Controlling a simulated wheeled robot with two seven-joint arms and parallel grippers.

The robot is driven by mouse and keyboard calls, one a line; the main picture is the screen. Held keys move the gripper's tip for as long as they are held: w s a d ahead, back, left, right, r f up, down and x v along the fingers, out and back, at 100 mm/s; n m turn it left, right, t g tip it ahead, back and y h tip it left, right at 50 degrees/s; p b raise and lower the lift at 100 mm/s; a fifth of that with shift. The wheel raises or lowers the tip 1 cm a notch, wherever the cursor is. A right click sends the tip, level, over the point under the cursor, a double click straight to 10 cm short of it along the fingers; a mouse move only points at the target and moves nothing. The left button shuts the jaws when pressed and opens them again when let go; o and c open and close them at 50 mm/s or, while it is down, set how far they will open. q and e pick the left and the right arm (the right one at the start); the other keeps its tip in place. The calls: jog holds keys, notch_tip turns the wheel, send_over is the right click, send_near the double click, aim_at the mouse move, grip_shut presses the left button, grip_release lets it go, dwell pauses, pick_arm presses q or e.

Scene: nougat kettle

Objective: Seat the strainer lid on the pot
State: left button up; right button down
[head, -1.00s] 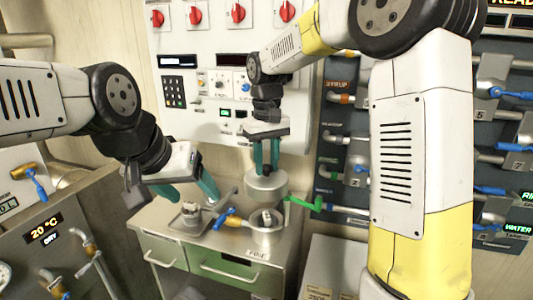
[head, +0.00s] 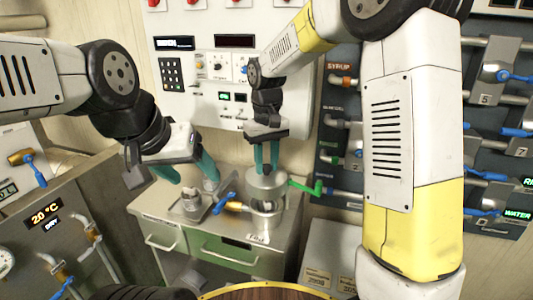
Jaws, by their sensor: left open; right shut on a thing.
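The metal strainer lid (head: 266,183) hangs below my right gripper (head: 266,163), whose teal fingers are shut on its top. The lid is just over the metal pot (head: 266,209) on the cabinet top and hides most of the pot's mouth. I cannot tell whether a small gap remains between them. An orange and blue valve (head: 232,205) sits at the pot's left side. My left gripper (head: 188,178) is open and empty, up and left of the pot, with its fingers spread wide.
A small metal piece (head: 191,200) stands on a tray below my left gripper. A green lever (head: 305,187) sits right of the lid. The cabinet top (head: 160,203) is bare at its left front. A control panel (head: 200,75) and pipe valves (head: 505,75) line the wall.

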aim_at(267, 176)
jog(key=shift+f, duration=2)
jog(key=shift+f, duration=1.6)
dwell(1.6)
jog(key=c, duration=1)
grip_release()
jog(key=shift+o, duration=0.3)
jog(key=shift+s, duration=0.1)
jog(key=o, duration=0.4)
jog(key=shift+o, duration=0.2)
jog(key=shift+r, duration=4.05)
